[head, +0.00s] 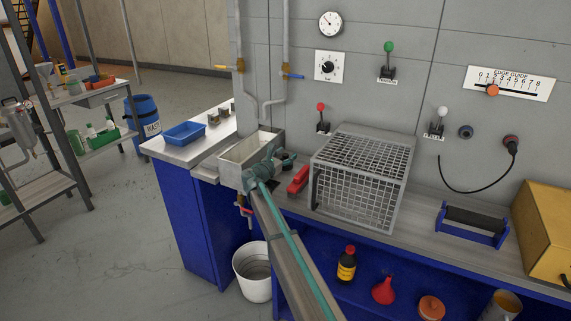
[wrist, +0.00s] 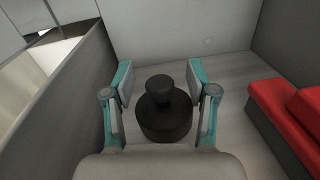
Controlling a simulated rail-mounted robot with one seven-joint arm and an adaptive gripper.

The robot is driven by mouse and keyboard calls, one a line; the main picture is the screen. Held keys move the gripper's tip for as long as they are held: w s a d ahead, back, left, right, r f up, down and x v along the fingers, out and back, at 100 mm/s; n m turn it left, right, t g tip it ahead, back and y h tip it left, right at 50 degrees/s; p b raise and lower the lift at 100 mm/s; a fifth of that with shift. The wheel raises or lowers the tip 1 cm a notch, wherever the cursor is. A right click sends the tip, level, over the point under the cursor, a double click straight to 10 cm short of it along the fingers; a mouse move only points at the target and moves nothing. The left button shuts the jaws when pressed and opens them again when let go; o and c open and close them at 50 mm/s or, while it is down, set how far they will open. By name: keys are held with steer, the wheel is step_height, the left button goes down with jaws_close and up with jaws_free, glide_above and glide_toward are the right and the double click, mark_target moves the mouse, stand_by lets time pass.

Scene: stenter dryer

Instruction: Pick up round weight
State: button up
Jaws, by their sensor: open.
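The round weight (wrist: 164,118) is black, with a wide round base and a narrower knob on top. In the wrist view it stands upright on a grey surface. My gripper (wrist: 160,84) is open, with one finger on each side of the weight and a gap on both sides. In the head view my gripper (head: 284,160) is over the bench between the grey basin and the wire cage. There the arm and fingers hide much of the spot, and I cannot make out the weight clearly.
A grey basin (head: 236,152) stands left of my gripper. A red block (head: 298,179) lies close on the right and also shows in the wrist view (wrist: 288,112). A wire cage (head: 364,175) stands further right. A wall rises behind the bench.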

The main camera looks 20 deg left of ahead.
jaws_close()
stand_by(0.3)
steer(key=shift+r, duration=0.15)
